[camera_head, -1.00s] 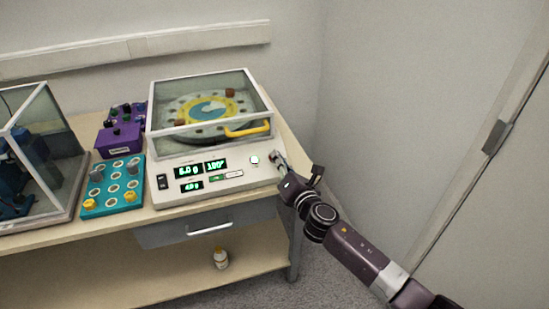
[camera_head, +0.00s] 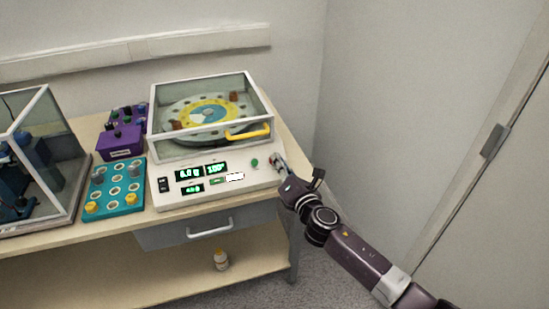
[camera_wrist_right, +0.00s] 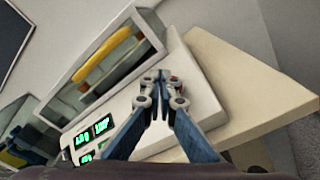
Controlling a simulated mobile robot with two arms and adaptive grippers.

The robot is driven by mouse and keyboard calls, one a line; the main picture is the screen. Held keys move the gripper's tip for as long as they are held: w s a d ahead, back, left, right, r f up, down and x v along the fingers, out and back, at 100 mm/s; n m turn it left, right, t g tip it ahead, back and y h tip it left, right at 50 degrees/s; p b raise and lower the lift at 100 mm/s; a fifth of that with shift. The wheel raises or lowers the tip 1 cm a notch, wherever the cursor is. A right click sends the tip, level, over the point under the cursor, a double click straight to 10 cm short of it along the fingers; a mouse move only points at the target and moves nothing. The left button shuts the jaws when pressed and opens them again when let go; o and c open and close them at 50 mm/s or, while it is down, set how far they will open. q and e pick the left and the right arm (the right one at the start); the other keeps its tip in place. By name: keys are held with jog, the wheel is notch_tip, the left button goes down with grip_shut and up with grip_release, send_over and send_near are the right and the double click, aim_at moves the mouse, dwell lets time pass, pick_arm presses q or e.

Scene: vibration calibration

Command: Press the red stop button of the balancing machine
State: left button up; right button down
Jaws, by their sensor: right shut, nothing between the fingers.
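The balancing machine (camera_head: 218,192) is a white box with green displays and a clear-lidded chamber with a disc inside. The red stop button (camera_head: 270,160) shows as a small red spot at the right end of its panel; in the right wrist view only a bit of red (camera_wrist_right: 174,78) shows behind the fingertips. A green button (camera_head: 254,163) sits to its left and looks unlit. My right gripper (camera_head: 277,162) is shut and empty, its tips at the stop button; whether they touch it I cannot tell. It also shows in the right wrist view (camera_wrist_right: 160,78). My left gripper is not in view.
A teal tray with weights (camera_head: 127,203), a purple box (camera_head: 120,142) and a glass-sided case (camera_head: 70,190) stand to the left on the wooden table (camera_head: 160,222). Walls are behind and right.

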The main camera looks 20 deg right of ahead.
jog(key=shift+r, duration=0.15)
jog(key=s+r+p, duration=0.3)
jog(key=p, duration=0.1)
jog(key=shift+s+r, duration=0.25)
jog(key=shift+r, duration=0.05)
jog(key=shift+d, duration=0.1)
dwell(0.7)
